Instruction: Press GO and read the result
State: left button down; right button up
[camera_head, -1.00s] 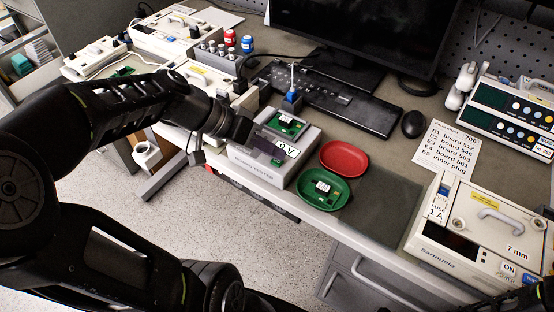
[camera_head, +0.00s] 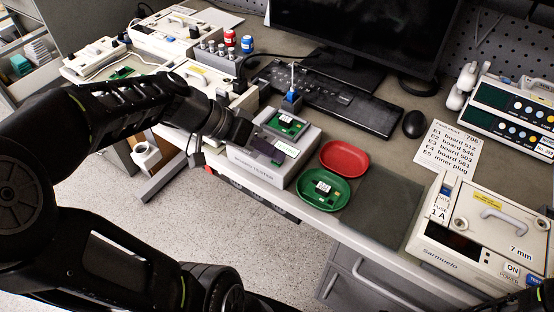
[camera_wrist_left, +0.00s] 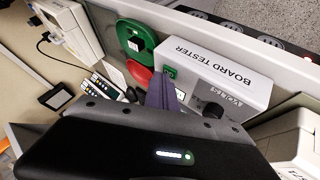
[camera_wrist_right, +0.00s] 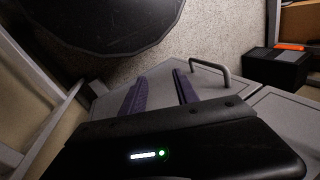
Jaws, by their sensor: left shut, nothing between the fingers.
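The white board tester (camera_head: 262,176) stands at the bench's front edge, with a green board (camera_head: 285,123) seated in its top. The tester also shows in the left wrist view (camera_wrist_left: 232,75), lettered BOARD TESTER. A small white readout (camera_head: 287,148) on its top carries text too small to read. My left gripper (camera_head: 268,150) is shut and empty, its fingertips at the tester's top beside the readout. I cannot tell whether they touch it. My right gripper (camera_wrist_right: 160,90) is open and empty, in front of grey drawers.
A keyboard (camera_head: 335,95), mouse (camera_head: 414,124) and fault list (camera_head: 455,145) lie behind. A grey mat (camera_head: 385,210) is bare.

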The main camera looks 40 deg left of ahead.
aim_at(272, 162)
dwell(0.4)
pick_arm(q)
jog(key=shift+r+p, duration=0.5)
jog(key=shift+r, duration=0.25)
jog(key=shift+r+p, duration=1.6)
jog(key=shift+r, duration=0.95)
